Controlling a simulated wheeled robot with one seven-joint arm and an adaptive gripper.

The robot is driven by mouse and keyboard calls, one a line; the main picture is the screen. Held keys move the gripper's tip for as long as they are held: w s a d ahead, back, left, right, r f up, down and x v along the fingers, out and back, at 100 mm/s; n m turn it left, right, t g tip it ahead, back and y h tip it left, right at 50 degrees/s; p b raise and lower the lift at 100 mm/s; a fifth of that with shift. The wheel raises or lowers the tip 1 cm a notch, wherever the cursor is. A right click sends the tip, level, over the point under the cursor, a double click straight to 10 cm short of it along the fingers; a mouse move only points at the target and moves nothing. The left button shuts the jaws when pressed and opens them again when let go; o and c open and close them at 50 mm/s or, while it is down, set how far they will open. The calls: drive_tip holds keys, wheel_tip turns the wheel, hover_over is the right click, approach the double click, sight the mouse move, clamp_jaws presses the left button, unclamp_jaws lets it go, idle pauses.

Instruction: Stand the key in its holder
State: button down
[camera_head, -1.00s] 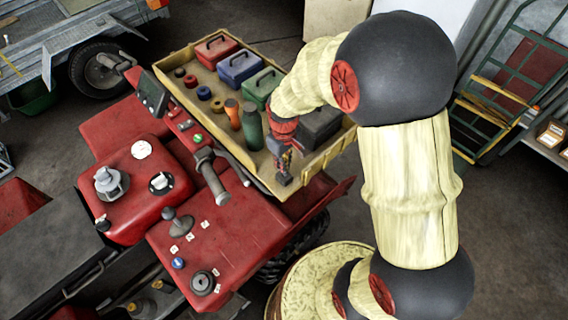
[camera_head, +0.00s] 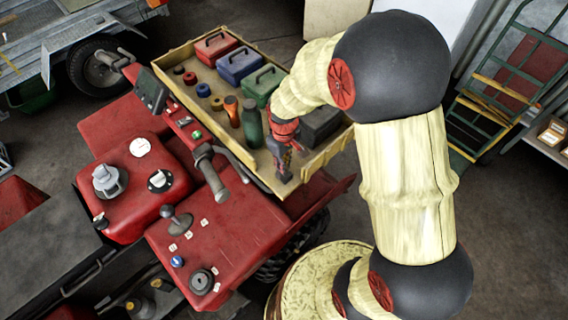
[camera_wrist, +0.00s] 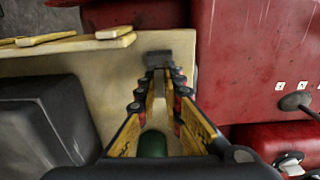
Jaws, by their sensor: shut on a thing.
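My gripper (camera_head: 284,161) is shut on a small dark grey piece, which I take to be the key (camera_head: 284,174). It hangs below the fingertips, over the near right part of the tan tray. In the wrist view the grey end of the key (camera_wrist: 172,59) shows just past the two fingertips (camera_wrist: 162,78), above the tray's edge strip. The fingers hide the rest of the key. Whether its lower end touches the tray cannot be told. I cannot pick out the key's holder for certain in either view.
The tan tray (camera_head: 180,88) holds red, blue and green boxes (camera_head: 263,86), several small rings, an orange bottle (camera_head: 231,109), a green bottle (camera_head: 252,124) and a dark box (camera_head: 318,125). The red quad (camera_head: 225,235) with handlebar and knobs lies to the left.

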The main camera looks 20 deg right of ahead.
drive_tip(key=shift+f+b, duration=0.3)
drive_tip(key=shift+f, duration=0.3)
drive_tip(key=shift+f, duration=0.25)
drive_tip(key=c, duration=1.9)
unclamp_jaws()
drive_tip(key=shift+o, duration=0.3)
drive_tip(key=shift+r, duration=0.1)
wheel_tip(320, 180, up, 12)
